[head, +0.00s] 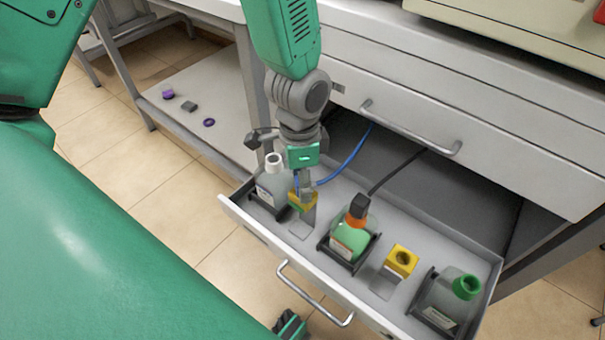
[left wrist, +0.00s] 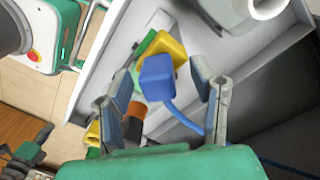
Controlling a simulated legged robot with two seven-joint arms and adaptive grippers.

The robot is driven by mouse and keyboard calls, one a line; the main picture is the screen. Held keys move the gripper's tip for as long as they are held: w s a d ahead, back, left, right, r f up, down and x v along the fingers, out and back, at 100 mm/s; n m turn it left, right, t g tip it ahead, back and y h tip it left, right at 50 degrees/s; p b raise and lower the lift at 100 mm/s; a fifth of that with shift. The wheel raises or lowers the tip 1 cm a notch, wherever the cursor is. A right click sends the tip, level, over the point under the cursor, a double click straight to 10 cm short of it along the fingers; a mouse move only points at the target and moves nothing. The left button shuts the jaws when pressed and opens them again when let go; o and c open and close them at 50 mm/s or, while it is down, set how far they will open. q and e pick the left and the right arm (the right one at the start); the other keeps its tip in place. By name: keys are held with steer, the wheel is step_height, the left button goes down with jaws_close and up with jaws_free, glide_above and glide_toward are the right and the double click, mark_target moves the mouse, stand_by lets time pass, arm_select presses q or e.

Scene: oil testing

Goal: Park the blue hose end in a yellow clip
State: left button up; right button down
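My left gripper (head: 305,190) points down over the left yellow clip (head: 301,203) in the drawer. It also shows in the left wrist view (left wrist: 161,73), its fingers apart on both sides of the blue hose end (left wrist: 157,78), with gaps visible. The hose end is at the yellow clip (left wrist: 172,49), partly covering it; how deep it sits is hidden. The blue hose (head: 350,153) runs back from the gripper towards the cabinet. The other yellow clip (head: 403,260) stands farther right with its round hole empty.
The open drawer (head: 490,248) also holds a bottle with a pale open neck (head: 273,178), a green bottle (head: 350,237) with a black hose end (head: 359,206) in it, and a green-necked bottle (head: 447,298). The drawer handle (head: 314,297) sticks out in front.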

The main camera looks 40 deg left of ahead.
arm_select(q)
step_height(320, 180, up, 12)
steer(key=s+a+f+n+t+p, duration=0.1)
steer(key=s+a+f+n+p, duration=0.3)
steer(key=s+f, duration=1.2)
steer(key=s+n+p, duration=0.1)
steer(key=n+p, duration=0.3)
steer(key=p, duration=0.1)
steer(key=shift+a+f+y+p, duration=0.2)
steer(key=shift+f+y+p, duration=0.1)
steer(key=shift+f+p, duration=0.1)
steer(key=shift+w, duration=0.1)
